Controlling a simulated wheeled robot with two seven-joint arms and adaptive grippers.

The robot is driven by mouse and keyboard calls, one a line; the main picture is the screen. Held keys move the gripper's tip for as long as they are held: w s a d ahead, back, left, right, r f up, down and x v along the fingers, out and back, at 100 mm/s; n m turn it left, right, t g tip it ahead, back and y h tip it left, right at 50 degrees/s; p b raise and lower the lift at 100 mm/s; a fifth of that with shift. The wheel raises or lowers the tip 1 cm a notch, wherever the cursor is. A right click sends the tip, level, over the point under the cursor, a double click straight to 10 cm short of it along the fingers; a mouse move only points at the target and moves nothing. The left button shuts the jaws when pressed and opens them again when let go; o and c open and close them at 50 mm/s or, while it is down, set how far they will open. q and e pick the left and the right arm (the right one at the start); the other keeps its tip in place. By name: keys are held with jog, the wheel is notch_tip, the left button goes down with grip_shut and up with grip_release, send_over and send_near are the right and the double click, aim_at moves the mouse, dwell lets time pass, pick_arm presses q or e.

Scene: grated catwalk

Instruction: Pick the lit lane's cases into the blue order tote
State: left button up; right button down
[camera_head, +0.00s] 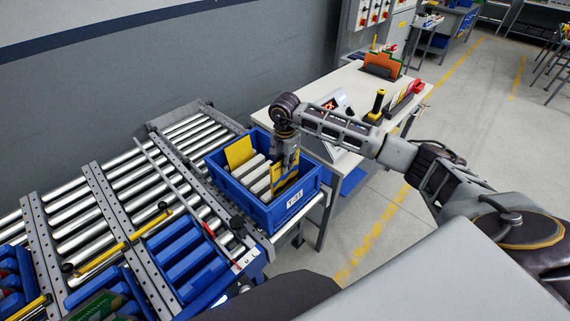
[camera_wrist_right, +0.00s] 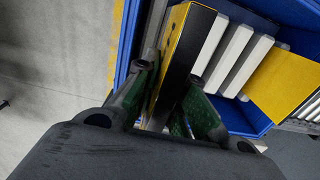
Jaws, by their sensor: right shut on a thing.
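The blue order tote (camera_head: 246,201) stands at the right end of the roller conveyor, with a white label on its front. A yellow case (camera_head: 239,152) stands inside it at the far left, beside several whitish bars. My right gripper (camera_head: 285,170) reaches down into the tote, shut on another yellow case (camera_head: 277,184) near the tote's right wall. In the right wrist view the gripper (camera_wrist_right: 172,110) holds this yellow-and-black case (camera_wrist_right: 187,45) upright next to the blue wall. Its lower part is hidden. My left gripper is not in view.
Roller lanes (camera_head: 110,170) run left of the tote, split by grey rails and a yellow bar (camera_head: 120,240). Blue bins (camera_head: 185,257) sit at the near left. A white table (camera_head: 335,95) behind the tote holds a display, a yellow-black tool and an orange holder (camera_head: 382,65).

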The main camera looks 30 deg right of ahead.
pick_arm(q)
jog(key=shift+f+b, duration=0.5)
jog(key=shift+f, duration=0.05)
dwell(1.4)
